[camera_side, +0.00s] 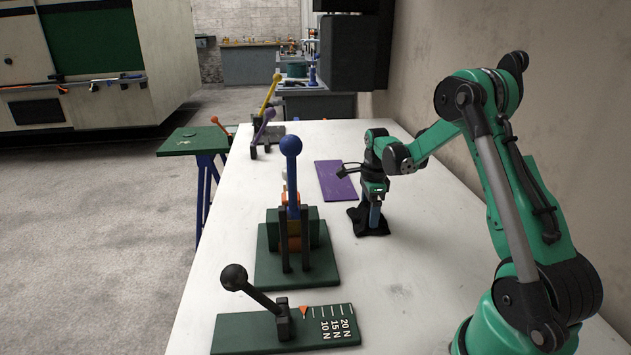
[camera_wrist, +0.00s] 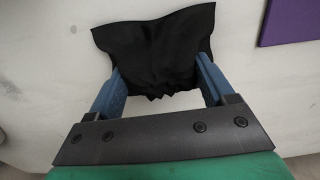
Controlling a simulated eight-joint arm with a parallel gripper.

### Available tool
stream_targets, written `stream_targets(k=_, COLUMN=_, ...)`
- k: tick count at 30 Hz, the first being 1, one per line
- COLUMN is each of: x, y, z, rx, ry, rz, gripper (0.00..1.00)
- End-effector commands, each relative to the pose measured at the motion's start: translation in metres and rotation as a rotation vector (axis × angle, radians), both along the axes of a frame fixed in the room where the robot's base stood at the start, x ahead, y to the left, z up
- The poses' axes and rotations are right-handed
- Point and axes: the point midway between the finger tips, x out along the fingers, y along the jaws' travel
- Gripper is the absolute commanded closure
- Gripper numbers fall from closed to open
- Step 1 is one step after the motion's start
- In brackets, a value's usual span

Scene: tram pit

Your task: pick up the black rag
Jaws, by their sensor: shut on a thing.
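The black rag (camera_wrist: 155,45) lies on the white table, spread at its far side and bunched up between my fingers in the wrist view. In the side view the rag (camera_side: 362,224) shows as a dark crumpled patch under my gripper. My gripper (camera_side: 374,217) points straight down at the table. In the wrist view my gripper (camera_wrist: 158,88) has its two blue fingers on either side of the bunched cloth, shut on it. The fingertips are partly hidden by the rag. Most of the rag still appears to rest on the table.
A purple mat (camera_side: 336,181) lies just behind the rag. A green lever stand with a blue knob (camera_side: 291,146) stands to the left. A green force gauge plate (camera_side: 240,332) with a black-knobbed lever is at the front. The table (camera_side: 400,300) is bare around the rag.

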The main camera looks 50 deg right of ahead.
Motion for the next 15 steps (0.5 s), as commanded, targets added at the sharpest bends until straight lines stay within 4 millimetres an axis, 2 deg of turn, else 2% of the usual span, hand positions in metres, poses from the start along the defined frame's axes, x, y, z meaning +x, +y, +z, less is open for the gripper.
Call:
stream_targets(k=8, x=0.0, y=0.0, z=0.005, rx=0.0, ry=0.0, rz=0.0, gripper=0.84)
stream_targets(k=11, x=0.0, y=0.0, z=0.015, rx=0.0, ry=0.0, rz=0.0, gripper=0.84)
stream_targets(k=15, x=0.0, y=0.0, z=0.043, rx=0.0, ry=0.0, rz=0.0, gripper=0.84)
